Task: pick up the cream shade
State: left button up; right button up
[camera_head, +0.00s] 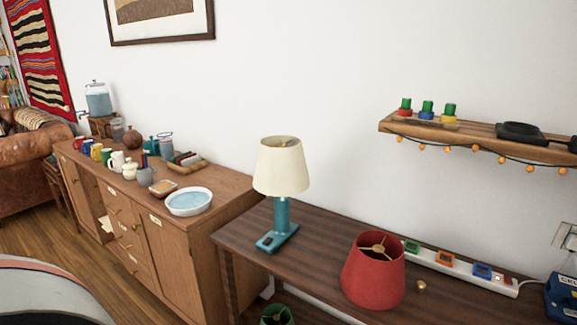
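The cream shade (281,166) sits on a teal lamp base (281,226). The lamp stands upright at the left part of a dark wooden table (330,235). A red shade (373,271) stands on the same table, to the right and nearer, with nothing under it that I can see. Neither of my grippers shows in the head view.
A wooden sideboard (175,240) with mugs, jars and a blue-white bowl (188,201) is at left. A wall shelf (470,133) hangs above right. A power strip (460,266), a small brass knob (421,286) and a blue box (563,298) are at right.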

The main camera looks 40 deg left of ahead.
aim_at(280, 171)
jog(key=j+z, duration=0.25)
jog(key=z, duration=0.2)
jog(key=j+z, duration=0.2)
jog(key=z, duration=0.2)
jog(key=k+j+z, duration=0.2)
jog(key=j, duration=0.2)
jog(key=k+j+z, duration=0.2)
jog(key=k+j, duration=0.1)
jog(key=j, duration=0.1)
